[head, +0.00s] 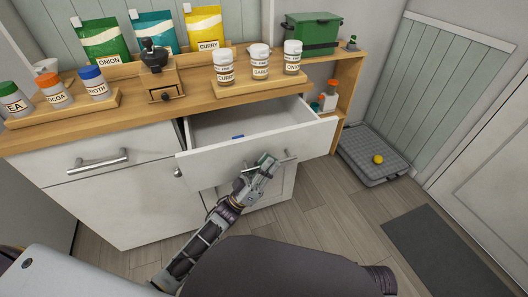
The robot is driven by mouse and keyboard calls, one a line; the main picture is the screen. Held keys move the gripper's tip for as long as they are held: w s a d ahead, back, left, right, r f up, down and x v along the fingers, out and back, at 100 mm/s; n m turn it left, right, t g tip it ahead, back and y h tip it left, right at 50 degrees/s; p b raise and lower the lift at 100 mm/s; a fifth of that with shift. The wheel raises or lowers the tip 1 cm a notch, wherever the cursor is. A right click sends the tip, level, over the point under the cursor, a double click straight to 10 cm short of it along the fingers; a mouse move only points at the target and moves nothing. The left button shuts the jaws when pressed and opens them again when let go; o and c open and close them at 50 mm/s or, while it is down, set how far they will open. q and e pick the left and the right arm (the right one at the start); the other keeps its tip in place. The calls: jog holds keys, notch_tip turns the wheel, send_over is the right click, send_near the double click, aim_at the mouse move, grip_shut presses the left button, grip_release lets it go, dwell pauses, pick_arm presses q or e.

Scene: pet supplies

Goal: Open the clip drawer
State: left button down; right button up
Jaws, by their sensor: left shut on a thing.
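The white clip drawer (222,164) stands pulled out from the right side of the cabinet, so its inside shows. A small blue item (238,137) lies in it, mostly hidden by the drawer front. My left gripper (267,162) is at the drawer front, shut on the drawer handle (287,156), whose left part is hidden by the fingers. My right gripper is not in view.
The wooden counter (196,90) above holds jars, pouches, a grinder and a green box (312,33). A second, closed drawer (98,163) is on the left. A grey tray (372,160) with a yellow ball (378,159) and a dark mat (436,250) lie on the floor.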

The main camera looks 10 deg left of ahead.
pick_arm(q)
jog(key=s+d+p, duration=0.3)
jog(key=s+d, duration=0.2)
jog(key=s, duration=0.3)
jog(key=shift+s+d, duration=0.2)
jog(key=shift+d, duration=0.1)
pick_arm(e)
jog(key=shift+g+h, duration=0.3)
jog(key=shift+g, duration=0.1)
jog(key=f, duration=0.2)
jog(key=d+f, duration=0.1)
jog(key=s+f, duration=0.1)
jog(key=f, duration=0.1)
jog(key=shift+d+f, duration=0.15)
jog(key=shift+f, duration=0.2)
pick_arm(q)
jog(key=shift+f, duration=0.1)
jog(key=c, duration=1.8)
grip_release()
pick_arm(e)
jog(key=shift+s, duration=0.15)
pick_arm(q)
jog(key=shift+v, duration=6)
